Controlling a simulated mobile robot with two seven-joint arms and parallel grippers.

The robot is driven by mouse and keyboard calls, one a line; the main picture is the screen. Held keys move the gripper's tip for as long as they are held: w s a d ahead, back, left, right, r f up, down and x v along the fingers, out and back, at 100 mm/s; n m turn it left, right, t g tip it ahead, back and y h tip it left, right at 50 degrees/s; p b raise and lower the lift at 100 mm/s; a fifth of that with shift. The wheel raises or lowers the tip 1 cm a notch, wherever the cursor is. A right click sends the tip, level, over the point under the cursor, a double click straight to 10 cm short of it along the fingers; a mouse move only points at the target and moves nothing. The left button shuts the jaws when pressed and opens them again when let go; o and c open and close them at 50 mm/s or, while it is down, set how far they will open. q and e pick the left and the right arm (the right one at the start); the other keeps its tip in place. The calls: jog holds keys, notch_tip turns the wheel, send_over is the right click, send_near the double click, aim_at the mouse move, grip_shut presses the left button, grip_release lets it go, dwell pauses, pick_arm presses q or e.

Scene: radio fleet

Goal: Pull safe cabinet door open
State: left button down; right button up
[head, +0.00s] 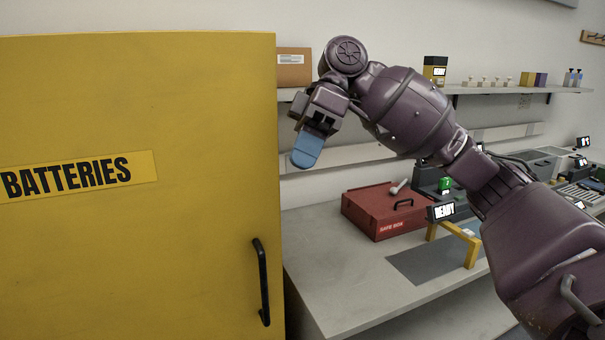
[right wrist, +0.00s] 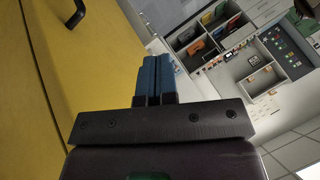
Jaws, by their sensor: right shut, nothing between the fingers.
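The yellow safe cabinet door (head: 130,240) with a BATTERIES label fills the left of the head view and looks closed. Its black bar handle (head: 262,283) stands upright near the door's right edge. The handle also shows at the top left of the right wrist view (right wrist: 68,14), beside the yellow cabinet surface (right wrist: 75,70). My right gripper (head: 306,152), with blue fingertips, is up and to the right of the handle, apart from it. In the right wrist view its fingers (right wrist: 151,75) are together with nothing between them. My left gripper is out of view.
A grey workbench (head: 335,290) stands right of the cabinet. It carries a red safe box (head: 377,222), a yellow stand (head: 471,250) and several devices. A wall shelf (head: 500,89) holds boxes and small items behind my right arm.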

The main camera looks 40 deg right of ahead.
jog(key=o, duration=0.4)
jog(key=shift+d+r, duration=0.1)
jog(key=shift+r, duration=0.15)
jog(key=o, duration=0.3)
jog(key=shift+f, duration=0.15)
jog(key=shift+o, duration=0.2)
notch_tip(320, 180, down, 9)
jog(key=s+g+y+p, duration=0.1)
jog(key=g, duration=0.1)
jog(key=shift+s+a+f+m, duration=0.15)
jog(key=shift+s+a+m, duration=0.1)
jog(key=shift+m, duration=0.15)
jog(key=m+t+h+p, duration=0.4)
jog(key=m+t+h, duration=0.65)
jog(key=t, duration=1.15)
send_near(266, 291)
jog(key=m+y, duration=0.1)
jog(key=w, duration=0.6)
jog(key=w+d+p, duration=0.1)
jog(key=w, duration=0.2)
jog(key=shift+w+d+r, duration=0.1)
jog(key=shift+r, duration=0.15)
jog(key=shift+w, duration=0.75)
